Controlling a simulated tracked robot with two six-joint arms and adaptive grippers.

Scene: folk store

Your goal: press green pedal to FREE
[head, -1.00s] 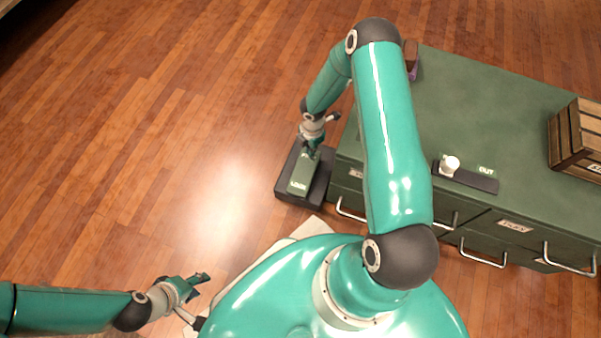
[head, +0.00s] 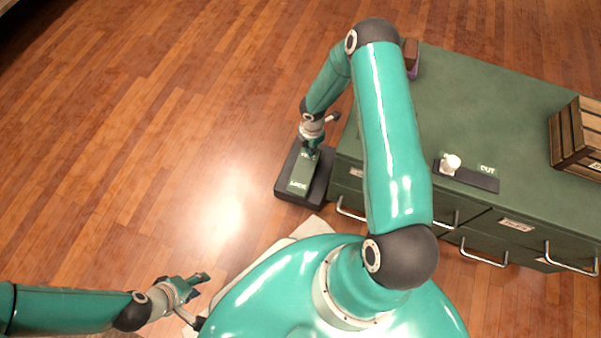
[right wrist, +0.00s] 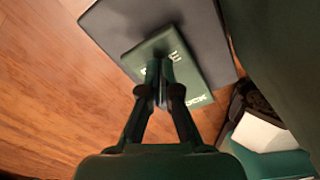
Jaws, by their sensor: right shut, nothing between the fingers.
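The green pedal (head: 301,181) sits on a dark base (head: 321,183) on the floor beside the green cabinet. White lettering at its near end reads LOCK; in the right wrist view the pedal (right wrist: 196,72) also shows letters at its other end, partly hidden by my fingers. My right gripper (head: 311,153) is shut and empty, its fingertips over the FREE end of the pedal and seemingly touching it. It also shows in the right wrist view (right wrist: 160,98). My left gripper (head: 205,285) is at lower left, away from the pedal, and its fingers look apart.
The green cabinet (head: 467,102) with metal-handled drawers stands right of the pedal. The wooden floor to the left is clear.

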